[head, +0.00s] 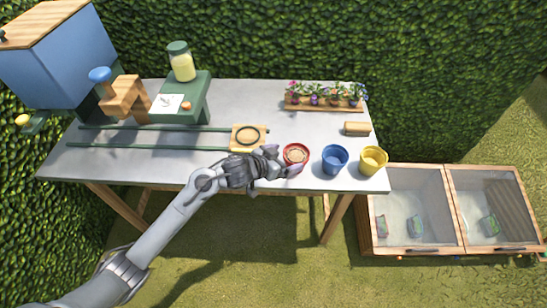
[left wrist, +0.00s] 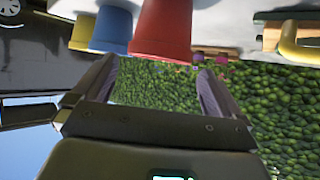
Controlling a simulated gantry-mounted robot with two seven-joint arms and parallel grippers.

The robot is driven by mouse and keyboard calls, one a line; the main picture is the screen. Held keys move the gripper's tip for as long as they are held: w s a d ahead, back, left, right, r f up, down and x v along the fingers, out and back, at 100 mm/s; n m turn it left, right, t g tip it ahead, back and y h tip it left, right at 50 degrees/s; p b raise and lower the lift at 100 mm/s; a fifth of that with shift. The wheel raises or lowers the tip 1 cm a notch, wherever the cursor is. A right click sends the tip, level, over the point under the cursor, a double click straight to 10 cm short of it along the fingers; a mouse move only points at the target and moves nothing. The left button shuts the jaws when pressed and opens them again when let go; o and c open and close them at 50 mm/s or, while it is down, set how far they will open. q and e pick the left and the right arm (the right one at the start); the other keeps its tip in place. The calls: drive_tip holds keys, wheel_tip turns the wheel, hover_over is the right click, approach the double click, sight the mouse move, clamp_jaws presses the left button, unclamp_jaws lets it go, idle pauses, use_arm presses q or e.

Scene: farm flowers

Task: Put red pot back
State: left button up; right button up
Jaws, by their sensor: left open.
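In the left wrist view the gripper (left wrist: 158,85) is open, and the red pot (left wrist: 162,30) shows ahead of the gap between the fingers. Whether a finger touches the pot is unclear. My right gripper is not in view.
A wooden carriage with a dark ring (head: 249,137) sits on green rails (head: 165,128) left of the red pot. A planter of flowers (head: 325,103) and a wooden block (head: 357,129) stand behind. Glass-topped wooden boxes (head: 430,210) stand right of the table.

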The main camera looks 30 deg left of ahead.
use_arm(q)
drive_tip(key=s+f+n+g+y, duration=0.1)
drive_tip(key=s+f+g+y, duration=0.1)
drive_tip(key=s, duration=1.5)
drive_tip(key=s+f+g+y+p, duration=0.1)
drive_tip(key=s+f+g, duration=0.4)
drive_tip(key=s, duration=1.2)
drive_tip(key=shift+s+n+g+y, duration=0.25)
drive_tip(key=shift+n+g+y, duration=0.15)
drive_tip(key=shift+g, duration=0.1)
wheel_tip(320, 180, up, 36)
drive_tip(key=p, duration=3.6)
